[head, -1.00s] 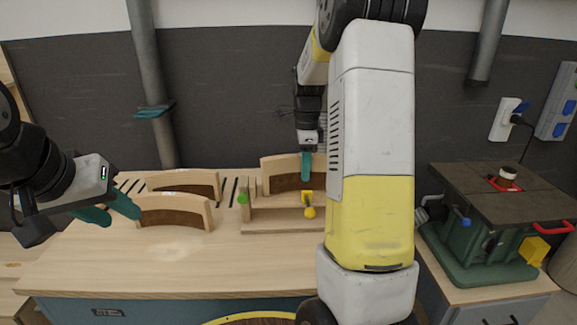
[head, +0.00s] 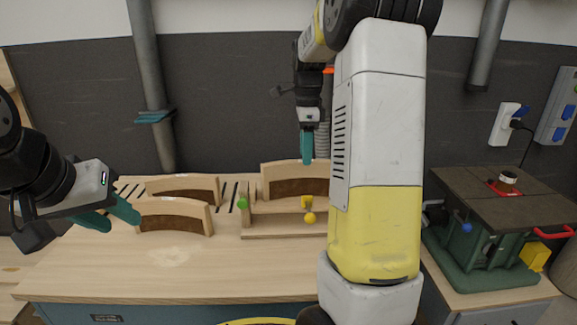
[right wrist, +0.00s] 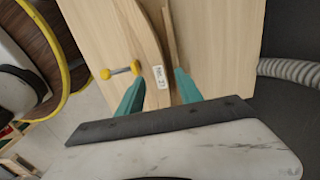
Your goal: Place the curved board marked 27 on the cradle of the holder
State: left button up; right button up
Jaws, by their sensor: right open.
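The curved board marked 27 (head: 288,171), pale wood with a brown curved face, rests upright on the wooden holder (head: 262,236), and my right arm hides its right end. My right gripper (head: 307,161) is open just above the board's top edge. In the right wrist view, the label on the board (right wrist: 158,77) shows between the open teal fingertips (right wrist: 158,86). The holder carries a green knob and a yellow clamp knob (head: 309,217). My left gripper (head: 108,217) looks open and empty, left of the boards and above the bench.
Two other curved boards stand on the bench (head: 140,275) at left, one in front (head: 172,206) and one behind (head: 184,181). A green machine (head: 480,250) stands on the cabinet at right. The bench front is clear.

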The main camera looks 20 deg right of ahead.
notch_tip(320, 180, up, 5)
jog(key=shift+f, duration=0.15)
jog(key=s+a+n+t, duration=0.2)
jog(key=s+a+n, duration=0.2)
jog(key=s+n, duration=0.3)
jog(key=s+a+n+t+y, duration=0.1)
jog(key=s+a+n+t, duration=0.1)
jog(key=s+a+n, duration=0.2)
jog(key=s+a+n+t+y, duration=0.1)
jog(key=s+a+n, duration=0.3)
jog(key=s+n, duration=0.6)
jog(key=shift+s+a+f+t, duration=0.4)
jog(key=shift+s+t, duration=0.2)
jog(key=shift+s, duration=0.45)
